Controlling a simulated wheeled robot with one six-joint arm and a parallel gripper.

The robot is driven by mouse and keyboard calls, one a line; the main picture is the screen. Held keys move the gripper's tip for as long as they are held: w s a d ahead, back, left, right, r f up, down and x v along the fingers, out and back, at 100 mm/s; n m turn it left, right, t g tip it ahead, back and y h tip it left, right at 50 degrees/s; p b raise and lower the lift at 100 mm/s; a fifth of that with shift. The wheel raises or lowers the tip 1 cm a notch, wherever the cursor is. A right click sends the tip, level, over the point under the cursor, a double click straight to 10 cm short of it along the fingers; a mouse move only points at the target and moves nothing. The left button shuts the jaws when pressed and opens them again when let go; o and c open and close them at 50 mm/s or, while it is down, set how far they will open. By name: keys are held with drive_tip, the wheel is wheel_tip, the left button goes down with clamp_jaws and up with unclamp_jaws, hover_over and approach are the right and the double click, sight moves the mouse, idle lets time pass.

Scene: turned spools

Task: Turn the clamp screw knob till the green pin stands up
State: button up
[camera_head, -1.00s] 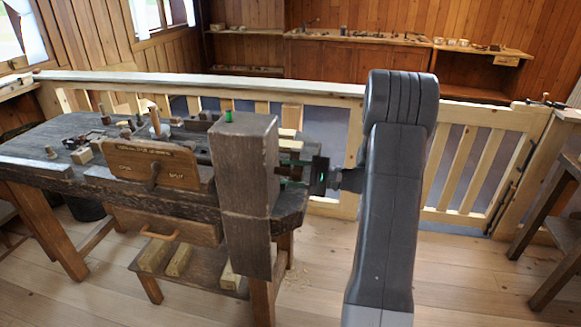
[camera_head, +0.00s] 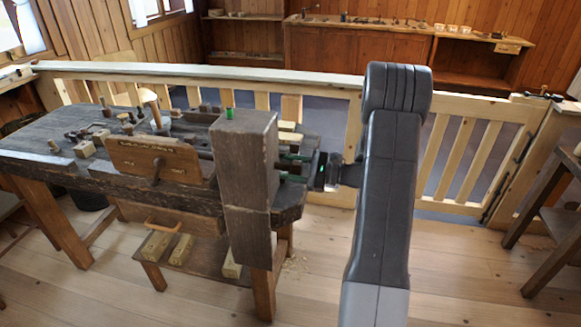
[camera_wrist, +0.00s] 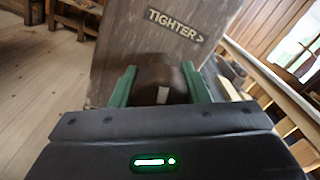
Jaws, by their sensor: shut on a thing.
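The clamp screw knob (camera_wrist: 163,82) is a dark brown, round wooden knob with a pale mark on its face, in the wrist view. It sits against a wooden post (camera_wrist: 125,45) labelled "TIGHTER>". My gripper (camera_head: 287,167) is at the right side of this post in the head view. Its two green fingers are shut on the knob, one on each side. The knob is hard to make out in the head view. The green pin (camera_head: 229,113) shows as a short green peg sticking up from the post's top. I cannot tell its full length.
The post belongs to a dark workbench (camera_head: 60,165) with wooden tools and pegs on it. A light wooden railing (camera_head: 200,77) runs behind it. A dark stool or table (camera_head: 560,220) stands at the right. The plank floor in front is clear.

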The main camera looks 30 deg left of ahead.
drive_tip(key=shift+d+f, duration=0.1)
drive_tip(key=shift+f, duration=0.1)
drive_tip(key=o, duration=0.8)
drive_tip(key=shift+d, duration=0.1)
drive_tip(key=shift+c, duration=0.2)
drive_tip(key=shift+o, duration=1.1)
drive_tip(key=shift+d+r, duration=0.1)
drive_tip(key=b+v, duration=0.1)
drive_tip(key=v, duration=1.2)
drive_tip(key=shift+w+d+b, duration=0.2)
drive_tip(key=shift+d+b, duration=0.1)
drive_tip(key=shift+b, duration=0.05)
drive_tip(key=shift+r, duration=0.1)
